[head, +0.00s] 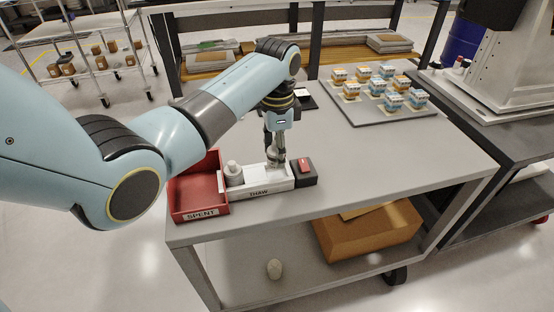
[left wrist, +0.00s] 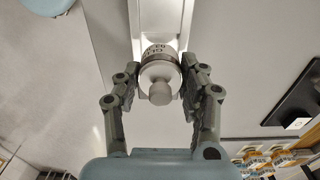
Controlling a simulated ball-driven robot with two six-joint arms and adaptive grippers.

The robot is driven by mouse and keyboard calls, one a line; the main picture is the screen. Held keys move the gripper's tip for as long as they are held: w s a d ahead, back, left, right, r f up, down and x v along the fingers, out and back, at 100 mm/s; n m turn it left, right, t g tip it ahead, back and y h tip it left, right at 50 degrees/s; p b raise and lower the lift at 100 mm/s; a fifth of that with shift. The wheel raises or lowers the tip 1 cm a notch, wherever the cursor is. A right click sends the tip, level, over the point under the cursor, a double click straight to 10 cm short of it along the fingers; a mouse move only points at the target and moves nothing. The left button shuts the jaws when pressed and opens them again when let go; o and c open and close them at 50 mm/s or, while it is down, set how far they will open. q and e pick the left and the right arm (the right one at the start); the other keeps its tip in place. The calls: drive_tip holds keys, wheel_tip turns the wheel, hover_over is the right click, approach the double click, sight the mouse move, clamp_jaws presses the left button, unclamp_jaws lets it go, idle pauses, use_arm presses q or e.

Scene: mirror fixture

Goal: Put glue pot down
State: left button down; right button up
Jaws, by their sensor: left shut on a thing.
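My left gripper (head: 276,158) points down over the right part of the white tray marked THAW (head: 262,191). In the left wrist view its two fingers (left wrist: 161,85) are shut on a pale glue pot (left wrist: 160,73) with a round knob and a lettered band. The held pot is mostly hidden by the fingers in the head view, and I cannot tell if it touches the tray floor. Another whitish pot (head: 234,174) stands upright in the left part of the tray. My right gripper is not in view.
A red bin marked SPENT (head: 199,190) adjoins the tray on the left. A dark block with a red top (head: 304,171) stands close on its right. A grey board (head: 381,107) with several small boxes lies at the back right. The tabletop's right middle (head: 400,155) is clear.

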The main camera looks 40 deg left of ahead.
use_arm(q)
drive_tip(key=w+d+r+m+b, duration=0.2)
drive_tip(key=w+d+r+m, duration=0.1)
drive_tip(key=w+d+r, duration=0.55)
drive_tip(key=s+a+f+m, duration=0.1)
drive_tip(key=s+a+m, duration=0.25)
drive_tip(key=s, duration=0.55)
drive_tip(key=s+a+m, duration=0.3)
drive_tip(key=s+a, duration=0.1)
drive_tip(key=s, duration=0.6)
drive_tip(key=shift+n, duration=0.25)
drive_tip(key=s+a+f, duration=0.1)
drive_tip(key=a+f, duration=0.2)
drive_tip(key=s+a+f+p, duration=0.1)
drive_tip(key=s+a+f, duration=0.1)
drive_tip(key=a, duration=0.2)
drive_tip(key=s+a+f+p, duration=0.1)
drive_tip(key=s+a+f, duration=0.1)
drive_tip(key=a+f, duration=0.1)
drive_tip(key=shift+s+a+f, duration=0.2)
drive_tip(key=shift+a+f, duration=0.1)
drive_tip(key=shift+a, duration=0.1)
drive_tip(key=shift+s+a+f, duration=0.1)
drive_tip(key=shift+a+f, duration=0.1)
wheel_tip(320, 180, down, 4)
drive_tip(key=shift+r, duration=0.25)
drive_tip(key=shift+f, duration=0.25)
